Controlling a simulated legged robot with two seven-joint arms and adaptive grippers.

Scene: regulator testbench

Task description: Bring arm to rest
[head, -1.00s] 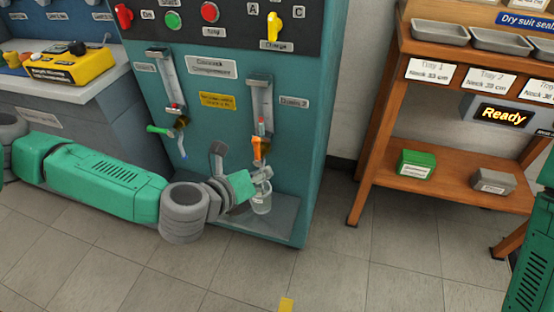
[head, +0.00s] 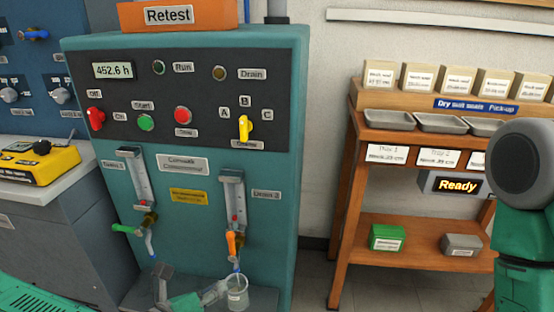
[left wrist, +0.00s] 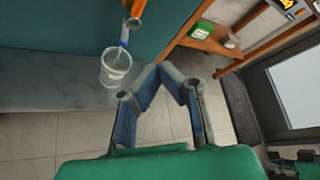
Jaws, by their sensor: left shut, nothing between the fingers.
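My left gripper (head: 218,290) is low in the head view, just left of a clear cup (head: 237,294) in front of the teal machine. In the left wrist view the left gripper's fingers (left wrist: 170,76) meet with nothing between them. The cup (left wrist: 116,68) stands apart from them, upright on the machine's grey base ledge. It sits under the drain with the orange handle (head: 231,243). Part of my right arm shows at the right edge of the head view; its gripper is out of view.
The teal machine (head: 280,130) carries knobs, buttons and a green-handled drain valve (head: 125,229). A wooden rack (head: 350,190) with trays and a "Ready" display (head: 457,186) stands to the right. A yellow box (head: 45,165) sits on the left bench. Floor shows between machine and rack.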

